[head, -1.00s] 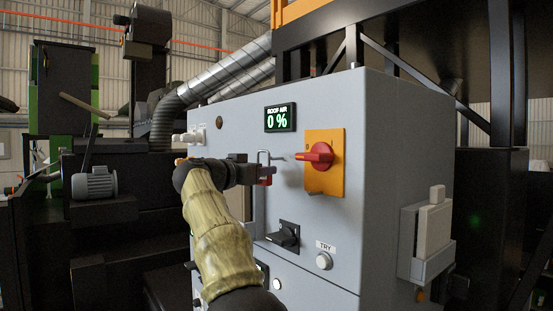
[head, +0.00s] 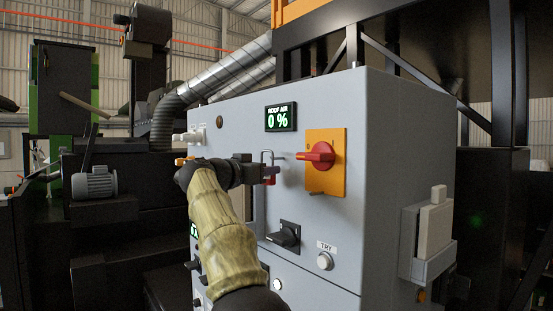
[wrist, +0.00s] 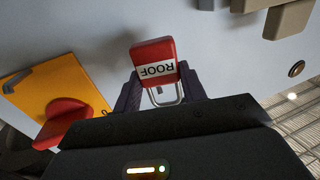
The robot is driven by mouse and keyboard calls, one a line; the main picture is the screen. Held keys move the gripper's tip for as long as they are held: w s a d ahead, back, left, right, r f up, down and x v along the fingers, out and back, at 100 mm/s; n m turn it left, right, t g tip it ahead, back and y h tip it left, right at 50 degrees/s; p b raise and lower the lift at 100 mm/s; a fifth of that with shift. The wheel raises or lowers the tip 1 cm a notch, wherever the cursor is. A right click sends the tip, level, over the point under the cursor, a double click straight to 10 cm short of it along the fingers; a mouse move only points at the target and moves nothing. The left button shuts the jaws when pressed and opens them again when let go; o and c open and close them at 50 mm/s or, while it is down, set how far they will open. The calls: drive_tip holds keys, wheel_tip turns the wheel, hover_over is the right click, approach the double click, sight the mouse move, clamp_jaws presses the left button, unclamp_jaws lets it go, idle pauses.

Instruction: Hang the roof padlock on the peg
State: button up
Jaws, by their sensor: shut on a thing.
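The roof padlock (wrist: 154,60) has a red body with a white ROOF label, upside down in the wrist view, and a metal shackle. My gripper (wrist: 158,86) is shut on it, with dark fingers on both sides. In the head view the padlock (head: 270,171) is small at the tip of my gripper (head: 263,172), shackle upward, in front of the grey cabinet.
The orange plate (head: 335,145) with its red rotary switch (head: 320,155) is close on the right. A black switch (head: 285,235) and the TRY button (head: 324,261) are below. The ROOF AIR display (head: 280,117) above reads 0 %.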

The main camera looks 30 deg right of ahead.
drive_tip(key=shift+s+d, duration=0.25)
drive_tip(key=shift+d, duration=0.25)
drive_tip(key=shift+s+d, duration=0.1)
drive_tip(key=shift+d, duration=0.25)
idle(0.5)
drive_tip(key=shift+w+d+f, duration=0.2)
drive_tip(key=shift+d+f, duration=0.3)
drive_tip(key=shift+d, duration=0.15)
idle(0.8)
idle(0.5)
